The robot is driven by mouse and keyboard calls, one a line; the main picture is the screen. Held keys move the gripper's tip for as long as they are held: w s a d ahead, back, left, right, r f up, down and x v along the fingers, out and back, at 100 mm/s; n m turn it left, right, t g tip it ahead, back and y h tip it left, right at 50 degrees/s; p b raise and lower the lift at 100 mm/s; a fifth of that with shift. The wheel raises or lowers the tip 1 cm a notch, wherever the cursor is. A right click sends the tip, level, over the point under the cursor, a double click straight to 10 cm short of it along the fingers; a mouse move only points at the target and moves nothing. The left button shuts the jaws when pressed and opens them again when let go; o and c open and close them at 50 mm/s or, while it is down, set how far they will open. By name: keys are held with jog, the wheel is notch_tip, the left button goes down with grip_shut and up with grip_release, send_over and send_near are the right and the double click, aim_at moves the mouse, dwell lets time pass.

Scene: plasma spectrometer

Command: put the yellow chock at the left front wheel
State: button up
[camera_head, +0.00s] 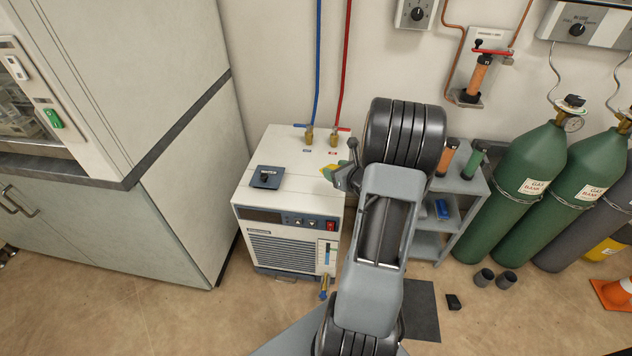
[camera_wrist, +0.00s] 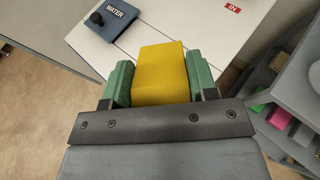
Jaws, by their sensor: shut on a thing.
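My gripper (camera_head: 335,174) is shut on the yellow chock (camera_head: 327,170). In the wrist view the chock (camera_wrist: 160,72) is a plain yellow block between two green finger pads (camera_wrist: 158,82). My gripper holds it at the right part of the white chiller cabinet's top (camera_head: 285,160); I cannot tell whether the chock touches that top. My arm hides part of the cabinet's right side. The left front wheel cannot be made out in either view; the cabinet's front base lies in shadow near the floor.
A dark blue WATER plate with a knob (camera_head: 267,177) sits on the cabinet top. Brass valves (camera_head: 309,137) with blue and red pipes stand at its back. A grey shelf (camera_head: 467,185) and green gas cylinders (camera_head: 525,175) are at right. Floor (camera_head: 165,310) at front left is clear.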

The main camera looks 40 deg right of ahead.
jog(key=x, duration=0.5)
jog(key=shift+w+f, duration=0.1)
jog(key=shift+f, duration=0.05)
send_over(317, 184)
jog(key=s, duration=0.1)
notch_tip(317, 184, down, 5)
jog(key=shift+r+b, duration=0.25)
jog(key=shift+b, duration=0.2)
jog(key=shift+w+f, duration=0.4)
jog(key=shift+f, duration=0.2)
jog(key=shift+w+f, duration=0.25)
jog(key=shift+f, duration=1.45)
jog(key=shift+b, duration=0.35)
jog(key=shift+f, duration=0.2)
jog(key=o, duration=1)
jog(key=shift+c, duration=0.2)
